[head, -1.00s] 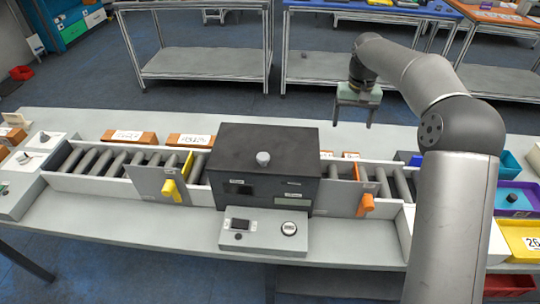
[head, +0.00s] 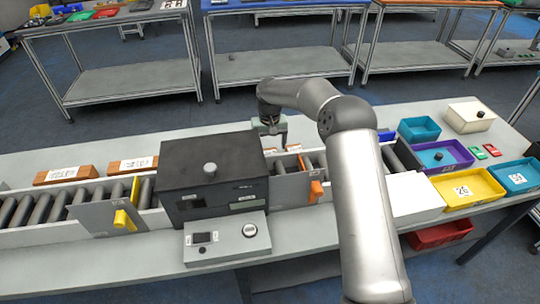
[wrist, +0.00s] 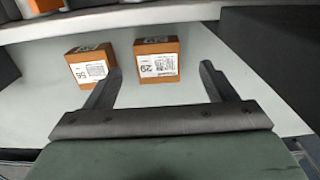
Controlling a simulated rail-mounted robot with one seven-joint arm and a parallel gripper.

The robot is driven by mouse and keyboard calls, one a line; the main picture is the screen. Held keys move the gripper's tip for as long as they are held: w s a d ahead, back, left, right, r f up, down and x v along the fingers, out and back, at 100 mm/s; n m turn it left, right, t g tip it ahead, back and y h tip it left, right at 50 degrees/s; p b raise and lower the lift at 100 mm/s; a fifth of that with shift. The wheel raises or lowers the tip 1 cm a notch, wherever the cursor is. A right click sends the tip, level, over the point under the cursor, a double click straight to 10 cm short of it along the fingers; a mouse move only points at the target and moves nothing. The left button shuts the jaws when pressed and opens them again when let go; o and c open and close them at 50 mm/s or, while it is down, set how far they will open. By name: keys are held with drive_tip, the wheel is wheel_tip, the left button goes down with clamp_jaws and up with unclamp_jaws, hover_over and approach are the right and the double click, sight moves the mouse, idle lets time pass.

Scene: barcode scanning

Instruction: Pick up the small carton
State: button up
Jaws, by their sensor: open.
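Two small orange cartons with white labels lie on the light table top in the wrist view: one marked 56 (wrist: 92,66) at the left, one marked 29 (wrist: 157,60) nearer the middle. I cannot tell from the pictures which one is meant. My gripper (wrist: 161,70) is open and empty. Carton 29 appears between its two fingers, beyond the palm; carton 56 is outside the left finger. I cannot see contact with either. In the head view my gripper (head: 270,128) is behind the conveyor, with a carton (head: 293,148) partly hidden by the conveyor wall.
The dark scanner box (head: 212,172) stands left of my gripper on the conveyor. Two larger orange cartons (head: 68,174) (head: 132,165) lie farther left. Coloured bins, including a yellow one (head: 468,190), stand at the right end.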

wheel_tip(320, 180, down, 5)
drive_tip(key=shift+w+d+f+p, duration=0.1)
drive_tip(key=shift+p, duration=0.75)
drive_tip(key=c, duration=1.1)
drive_tip(key=shift+c, duration=0.2)
